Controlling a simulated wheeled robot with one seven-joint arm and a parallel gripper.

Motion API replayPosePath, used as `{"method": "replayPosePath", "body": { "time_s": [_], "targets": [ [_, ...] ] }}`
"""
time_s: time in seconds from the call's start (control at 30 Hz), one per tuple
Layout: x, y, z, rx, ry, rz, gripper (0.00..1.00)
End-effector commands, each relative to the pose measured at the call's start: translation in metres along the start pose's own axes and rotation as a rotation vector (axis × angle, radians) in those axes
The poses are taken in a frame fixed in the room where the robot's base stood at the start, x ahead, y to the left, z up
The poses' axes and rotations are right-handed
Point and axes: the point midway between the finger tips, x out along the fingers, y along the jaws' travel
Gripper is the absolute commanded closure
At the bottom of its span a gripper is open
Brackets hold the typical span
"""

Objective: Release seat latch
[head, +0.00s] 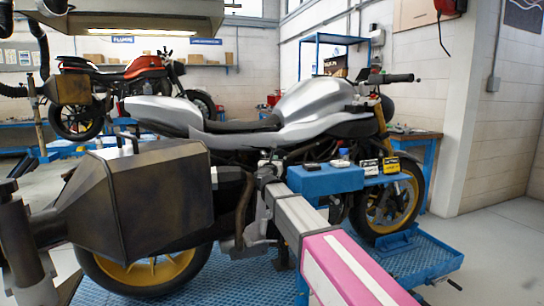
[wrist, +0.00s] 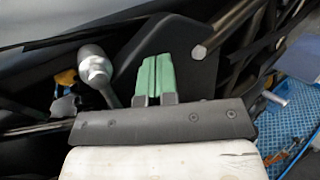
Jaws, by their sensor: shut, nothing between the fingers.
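The silver motorcycle (head: 325,100) stands side-on in the head view, with its black seat (head: 240,126) between tank and tail. My arm reaches to its side below the seat, where the fingers are too small to make out. In the wrist view my gripper (wrist: 155,62) is shut, its two green fingertips together and empty, in front of a dark side panel (wrist: 188,52). Left of the fingers is a metal rod with a round, bright head (wrist: 96,70); it may be the latch, but I cannot tell. I cannot tell whether the fingertips touch the panel.
A blue tray (head: 325,181) with small boxes sits beside the motorcycle, close to my arm. A dark angular box (head: 160,195) fills the left foreground. A blue grated platform (head: 415,262) lies under the motorcycle. A red motorcycle (head: 120,75) stands behind. Floor at right is clear.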

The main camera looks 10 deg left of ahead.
Motion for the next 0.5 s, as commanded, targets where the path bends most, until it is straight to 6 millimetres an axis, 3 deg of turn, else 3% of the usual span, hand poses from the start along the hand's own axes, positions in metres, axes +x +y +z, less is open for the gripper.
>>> {"method": "replayPosePath", "body": {
  "time_s": [0.5],
  "targets": [
    [-0.036, -0.023, 0.006, 0.0, 0.0, 0.0, 1.0]
  ]
}}
